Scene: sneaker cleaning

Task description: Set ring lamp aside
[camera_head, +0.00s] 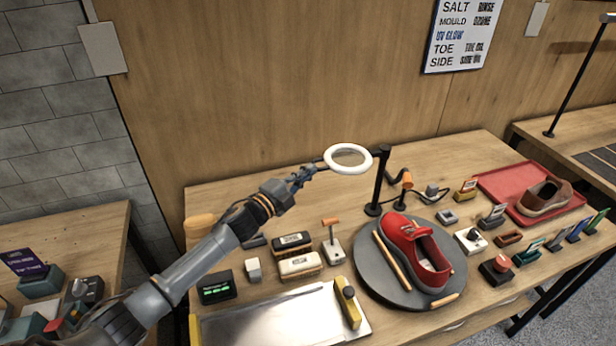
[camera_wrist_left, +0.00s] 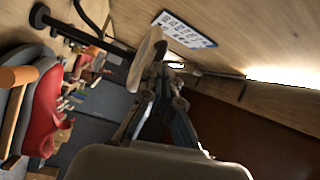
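The ring lamp (camera_head: 331,168) is a white ring at the top of a black post (camera_head: 380,180) that stands behind the red sneaker. In the left wrist view the ring (camera_wrist_left: 146,58) is seen nearly edge-on, as a pale oval. My left gripper (camera_head: 316,166) reaches in from the left, with its fingertips at the left rim of the ring. In the left wrist view its fingers (camera_wrist_left: 168,72) come close together beside the ring. I cannot tell whether they pinch the lamp. My right gripper is not in view.
A red sneaker (camera_head: 402,228) lies on a round dark turntable (camera_head: 375,278) below the lamp. Brushes (camera_head: 300,265), a metal tray (camera_head: 270,325) and small tools crowd the bench. A red tray (camera_head: 500,180) with a brown shoe (camera_head: 545,198) is at the right. The wooden wall stands close behind.

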